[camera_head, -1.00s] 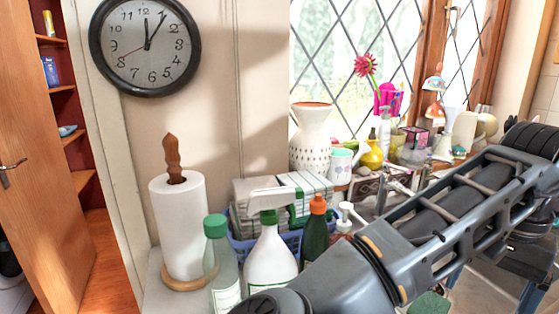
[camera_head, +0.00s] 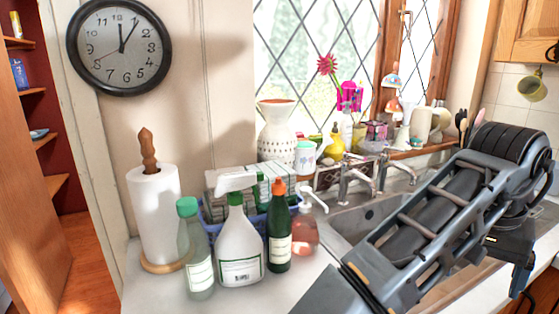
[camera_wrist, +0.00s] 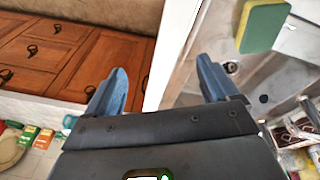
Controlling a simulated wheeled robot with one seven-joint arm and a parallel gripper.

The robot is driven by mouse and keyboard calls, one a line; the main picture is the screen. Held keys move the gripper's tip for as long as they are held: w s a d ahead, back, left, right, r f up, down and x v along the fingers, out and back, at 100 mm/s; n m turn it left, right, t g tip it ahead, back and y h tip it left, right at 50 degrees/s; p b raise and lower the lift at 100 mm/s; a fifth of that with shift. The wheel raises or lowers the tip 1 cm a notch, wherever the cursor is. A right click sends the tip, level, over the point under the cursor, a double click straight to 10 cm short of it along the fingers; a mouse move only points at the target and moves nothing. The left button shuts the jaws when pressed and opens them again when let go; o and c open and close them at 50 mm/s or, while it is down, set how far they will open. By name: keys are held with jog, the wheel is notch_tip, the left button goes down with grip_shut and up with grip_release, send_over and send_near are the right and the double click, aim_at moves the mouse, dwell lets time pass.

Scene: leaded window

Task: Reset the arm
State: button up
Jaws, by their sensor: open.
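My gripper (camera_wrist: 160,78) shows in the wrist view with its two blue-grey fingers spread wide apart and nothing between them. In the head view my grey arm reaches across the right side, over the counter and sink.
A sink (camera_head: 365,213) with taps (camera_head: 347,178) lies beside and partly behind my arm. A spray bottle (camera_head: 240,240), a dark green bottle (camera_head: 279,235) and a paper towel roll (camera_head: 155,215) stand left of it. Wooden drawers (camera_wrist: 75,55) and a green-yellow sponge (camera_wrist: 263,27) show in the wrist view.

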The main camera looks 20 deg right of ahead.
jog(key=d+r+n+t+h, duration=0.35)
jog(key=d+r+h, duration=0.25)
jog(key=d+h, duration=0.6)
jog(key=s+a+f+n+t+y, duration=0.1)
jog(key=a+f+n+t+y, duration=0.3)
jog(key=a+f+n+t, duration=0.4)
jog(key=s+a+f+n+t+y, duration=0.2)
jog(key=a+f+n+t+y, duration=0.3)
jog(key=a, duration=0.5)
jog(key=s+a+f+m+g+y, duration=0.1)
jog(key=s+a+y, duration=0.4)
jog(key=s+a, duration=1.1)
jog(key=s+f+m, duration=0.1)
jog(key=s+m, duration=0.1)
jog(key=shift+s+f, duration=0.15)
jog(key=shift+s, duration=0.25)
jog(key=shift+a+g, duration=0.1)
jog(key=shift+g, duration=0.15)
